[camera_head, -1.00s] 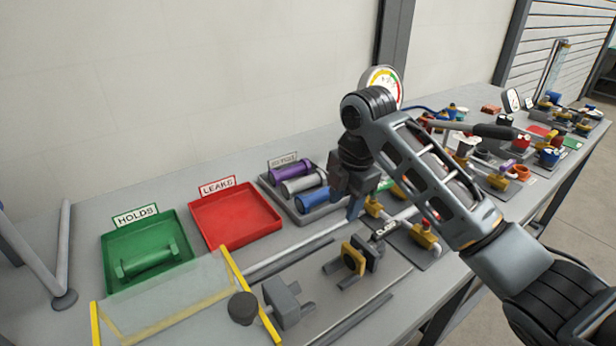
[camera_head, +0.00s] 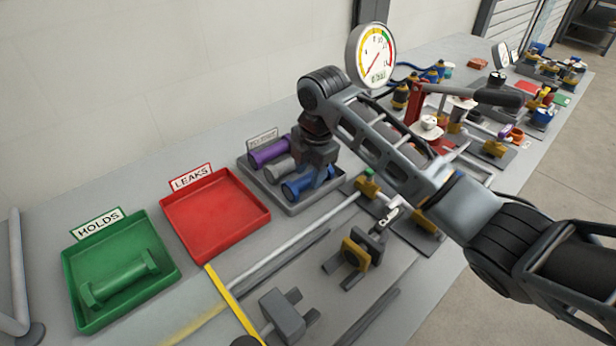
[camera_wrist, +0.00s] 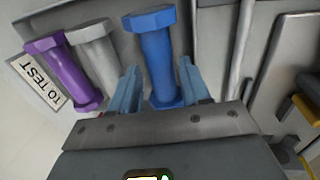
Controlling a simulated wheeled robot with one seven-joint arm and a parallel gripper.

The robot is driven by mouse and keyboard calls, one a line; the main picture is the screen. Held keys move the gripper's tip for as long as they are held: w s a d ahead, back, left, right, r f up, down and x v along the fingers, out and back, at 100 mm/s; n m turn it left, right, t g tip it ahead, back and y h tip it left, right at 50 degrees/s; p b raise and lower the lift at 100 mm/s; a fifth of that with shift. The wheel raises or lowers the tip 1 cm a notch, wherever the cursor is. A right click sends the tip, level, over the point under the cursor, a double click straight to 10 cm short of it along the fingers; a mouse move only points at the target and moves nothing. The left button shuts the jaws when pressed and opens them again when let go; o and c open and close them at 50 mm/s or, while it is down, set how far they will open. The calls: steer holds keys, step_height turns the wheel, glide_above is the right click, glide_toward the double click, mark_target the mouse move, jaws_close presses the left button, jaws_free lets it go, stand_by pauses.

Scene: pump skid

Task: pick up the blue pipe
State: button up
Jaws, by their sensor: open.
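The blue pipe (camera_head: 310,181) lies in the grey tray at the middle of the bench, partly hidden by my gripper in the head view. My gripper (camera_wrist: 160,85) is open, with one finger on each side of the pipe. In the head view my gripper (camera_head: 318,178) is over the right part of the tray. I cannot tell whether the fingers touch the pipe.
A grey pipe (camera_wrist: 92,50) and a purple pipe (camera_wrist: 62,72) lie beside the blue one in the tray (camera_head: 293,209). A red LEAKS tray (camera_head: 215,212) is empty. A green HOLDS tray (camera_head: 75,290) holds a green pipe (camera_head: 120,280). Fixtures and a gauge (camera_head: 371,55) crowd the right.

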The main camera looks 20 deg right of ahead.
steer(key=shift+w+f, duration=0.15)
steer(key=shift+f, duration=0.9)
steer(key=shift+r, duration=0.1)
jaws_close()
